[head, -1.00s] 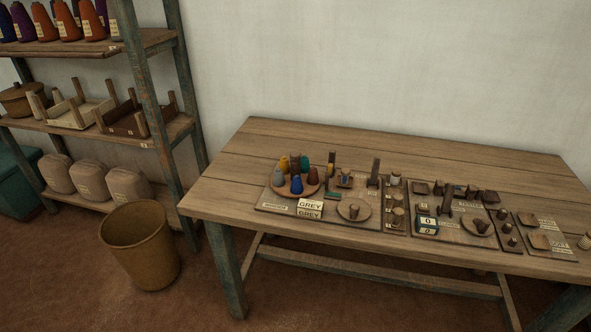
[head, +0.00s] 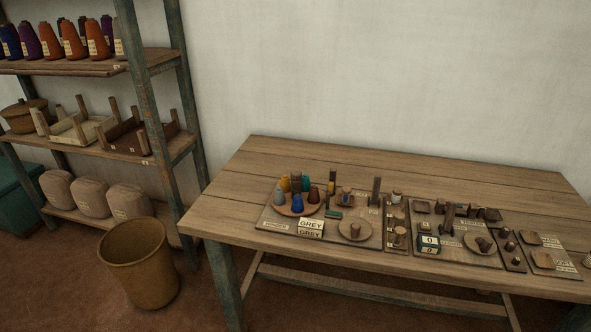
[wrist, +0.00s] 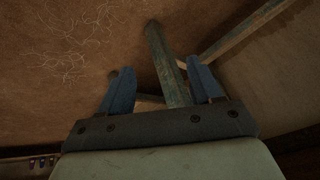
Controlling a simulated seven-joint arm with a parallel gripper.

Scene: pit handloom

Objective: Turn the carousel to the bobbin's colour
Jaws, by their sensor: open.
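The carousel (head: 298,210) is a round wooden disc at the left of the boards on the table. Several cones stand on it: blue (head: 297,201) at the front, grey (head: 280,196) at left, brown (head: 314,195) at right, yellow (head: 284,183) and teal (head: 305,184) behind. A sign in front of it reads GREY (head: 311,223). A small holder (head: 346,198) right of the carousel carries something bluish, too small to identify as the bobbin. My gripper (wrist: 162,88) is open and empty in the wrist view, away from the carousel; the head view does not show it.
The wrist view shows brown floor and a table leg (wrist: 166,65) beyond the fingers. The table (head: 240,175) is clear at left and back. A shelf rack (head: 150,90) and a basket (head: 138,265) stand left of it. More boards with small wooden parts fill the table's right.

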